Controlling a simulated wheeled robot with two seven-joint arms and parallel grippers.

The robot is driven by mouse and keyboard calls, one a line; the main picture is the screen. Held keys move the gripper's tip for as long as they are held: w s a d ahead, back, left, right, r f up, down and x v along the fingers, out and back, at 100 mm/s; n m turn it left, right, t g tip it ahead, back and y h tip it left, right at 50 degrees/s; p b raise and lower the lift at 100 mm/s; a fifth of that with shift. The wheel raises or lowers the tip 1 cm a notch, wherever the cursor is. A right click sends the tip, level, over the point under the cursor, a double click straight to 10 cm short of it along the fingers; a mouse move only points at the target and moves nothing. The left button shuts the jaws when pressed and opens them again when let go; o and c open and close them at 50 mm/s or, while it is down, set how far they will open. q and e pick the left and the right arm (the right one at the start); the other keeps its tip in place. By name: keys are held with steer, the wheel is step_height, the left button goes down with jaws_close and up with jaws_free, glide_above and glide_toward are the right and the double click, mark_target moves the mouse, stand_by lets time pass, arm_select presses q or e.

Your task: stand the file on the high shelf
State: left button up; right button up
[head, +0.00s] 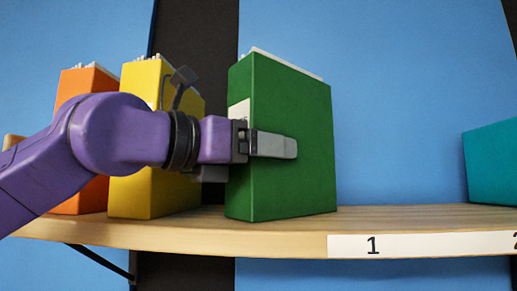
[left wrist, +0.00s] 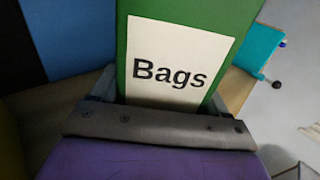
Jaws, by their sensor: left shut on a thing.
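A green file (head: 285,185) stands upright at the shelf, its lower edge at the board of the wooden shelf (head: 200,232). I cannot tell whether its base bears fully on the board. My left gripper (head: 268,144) is shut on the green file, with one finger flat along its broad side. In the left wrist view the file (left wrist: 245,20) fills the space between the fingers, and its white label reads "Bags". My right gripper is in neither view.
A yellow file (head: 140,195) and an orange file (head: 85,85) stand on the shelf to the left, partly behind my arm. A teal box-like thing (head: 493,160) stands at the far right. The board between it and the green file is clear. A white strip marked 1 (head: 420,243) runs along the front edge.

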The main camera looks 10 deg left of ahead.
arm_select(q)
steer(key=o, duration=1.5)
steer(key=shift+w, duration=0.15)
steer(key=shift+o, duration=0.8)
steer(key=shift+s+r, duration=0.15)
steer(key=shift+s, duration=0.55)
steer(key=b+v, duration=0.2)
steer(key=v, duration=0.1)
steer(key=b+v, duration=0.1)
steer(key=v, duration=0.1)
steer(key=shift+a+f, duration=0.35)
steer(key=b+v, duration=0.1)
steer(key=v, duration=0.5)
steer(key=shift+r+b, duration=0.3)
steer(key=shift+r, duration=0.05)
